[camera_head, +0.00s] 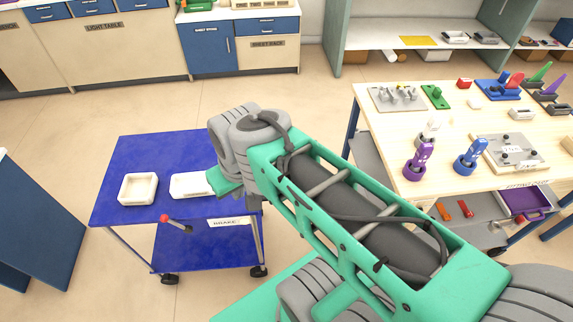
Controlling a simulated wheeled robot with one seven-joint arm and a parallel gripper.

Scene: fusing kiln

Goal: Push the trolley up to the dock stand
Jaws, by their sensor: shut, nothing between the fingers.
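The trolley (140,158) stands on the floor left of the middle, with a blue top, a blue lower shelf and dark wheels. A label reading BRAKE (230,222) is on its front edge, beside a lever with a red knob (164,218). My green and grey arm reaches over the trolley's right side and hides part of its top. My gripper's fingers do not show; the arm hides them, so I cannot tell whether they touch the trolley. I cannot clearly pick out the dock stand.
A white square dish (138,189) and a white tray (190,185) lie on the trolley. A wooden worktable (385,142) with tools stands at right. A blue unit (40,225) stands at left. Cabinets (130,45) line the back. Floor (90,110) is clear behind the trolley.

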